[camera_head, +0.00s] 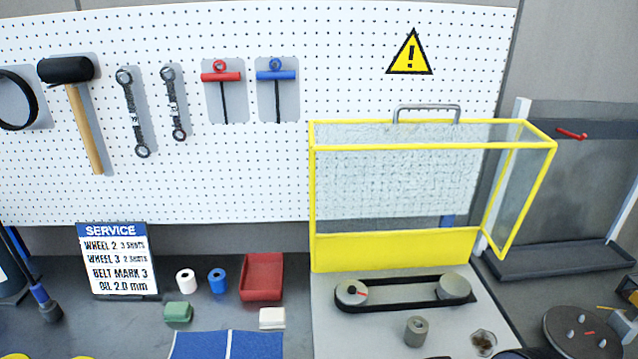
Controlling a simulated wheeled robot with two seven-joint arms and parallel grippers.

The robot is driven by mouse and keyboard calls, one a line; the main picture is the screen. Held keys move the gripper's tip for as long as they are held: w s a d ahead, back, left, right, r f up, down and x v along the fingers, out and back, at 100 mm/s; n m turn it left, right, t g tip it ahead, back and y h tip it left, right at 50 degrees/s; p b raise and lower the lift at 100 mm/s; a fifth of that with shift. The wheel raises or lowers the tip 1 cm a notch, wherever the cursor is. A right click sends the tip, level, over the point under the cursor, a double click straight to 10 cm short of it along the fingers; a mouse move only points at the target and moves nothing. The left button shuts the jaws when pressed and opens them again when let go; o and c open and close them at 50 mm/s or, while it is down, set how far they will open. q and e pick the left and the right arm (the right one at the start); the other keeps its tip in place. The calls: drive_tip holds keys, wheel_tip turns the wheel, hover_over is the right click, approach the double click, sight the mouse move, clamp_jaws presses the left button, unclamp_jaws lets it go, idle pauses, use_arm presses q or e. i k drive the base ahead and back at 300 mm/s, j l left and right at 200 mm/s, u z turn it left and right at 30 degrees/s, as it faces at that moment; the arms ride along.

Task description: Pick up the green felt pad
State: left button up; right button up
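The green felt pad (178,312) is a small block lying on the dark workbench (215,310), left of the middle and near the front. It lies below the white roll (185,280) and just above a blue mat with a white line (205,346). Nothing covers the pad and nothing is touching it from above. Neither of my grippers shows in the head view.
A red tray (262,277), a blue roll (217,281) and a white block (272,318) lie right of the pad. A service sign (118,259) stands behind-left. A yellow-framed guard (395,250) and belt drive (405,292) stand further right. Bench left of the pad looks clear.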

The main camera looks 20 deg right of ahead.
sight(174, 311)
drive_tip(key=z, duration=1.4)
drive_tip(key=k, duration=0.45)
drive_tip(key=i+l+u, duration=0.15)
drive_tip(key=l+u, duration=0.2)
drive_tip(key=i+l+u, duration=0.1)
drive_tip(key=l+u, duration=0.25)
drive_tip(key=j+u, duration=0.1)
drive_tip(key=u, duration=1.15)
drive_tip(key=i+j+u, duration=0.1)
drive_tip(key=j, duration=0.3)
drive_tip(key=i+j+u, duration=0.1)
drive_tip(key=j, duration=0.25)
drive_tip(key=i+j, duration=0.3)
drive_tip(key=i+j+u, duration=0.15)
drive_tip(key=i+j, duration=0.15)
drive_tip(key=i, duration=0.2)
